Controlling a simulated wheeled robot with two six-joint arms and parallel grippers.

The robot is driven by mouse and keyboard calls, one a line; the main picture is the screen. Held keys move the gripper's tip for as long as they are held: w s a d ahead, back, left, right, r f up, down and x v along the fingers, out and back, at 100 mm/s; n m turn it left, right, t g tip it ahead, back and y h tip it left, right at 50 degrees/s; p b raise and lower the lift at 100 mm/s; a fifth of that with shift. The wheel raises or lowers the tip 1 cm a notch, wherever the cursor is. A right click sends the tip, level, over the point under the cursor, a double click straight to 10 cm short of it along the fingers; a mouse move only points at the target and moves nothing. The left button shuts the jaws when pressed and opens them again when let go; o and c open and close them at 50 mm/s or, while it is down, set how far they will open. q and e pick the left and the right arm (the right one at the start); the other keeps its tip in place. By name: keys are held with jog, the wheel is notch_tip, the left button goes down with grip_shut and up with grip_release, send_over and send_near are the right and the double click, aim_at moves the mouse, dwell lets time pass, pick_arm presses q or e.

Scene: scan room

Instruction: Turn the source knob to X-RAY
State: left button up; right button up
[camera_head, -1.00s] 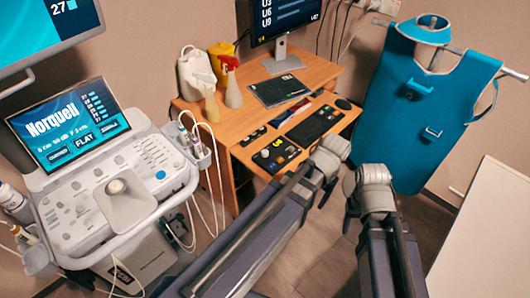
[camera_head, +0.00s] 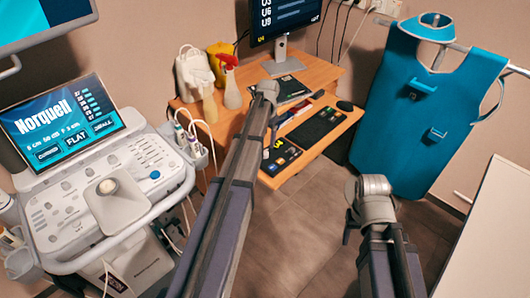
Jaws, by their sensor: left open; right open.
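A small black control panel (camera_head: 285,160) with coloured controls lies on the desk's lower front shelf. The arm of my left gripper covers its left side, and I cannot clearly make out the source knob or its setting. My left gripper (camera_head: 272,133) is open and points down just above the panel's back left part. I cannot tell whether it touches anything. My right gripper (camera_head: 349,226) is open and empty, pointing down over the floor, to the right of the panel and apart from the desk.
A keyboard (camera_head: 317,127) lies right of the panel. A spray bottle (camera_head: 232,92) and a white jug (camera_head: 193,75) stand on the desk (camera_head: 322,73). An ultrasound console (camera_head: 110,190) is at left, a blue apron (camera_head: 405,110) at right. The floor between is clear.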

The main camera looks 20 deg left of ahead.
aim_at(265, 153)
pick_arm(q)
notch_tip(265, 153, down, 7)
jog(key=b, duration=0.7)
jog(key=shift+a+f, duration=0.15)
jog(key=shift+f, duration=0.05)
grip_shut()
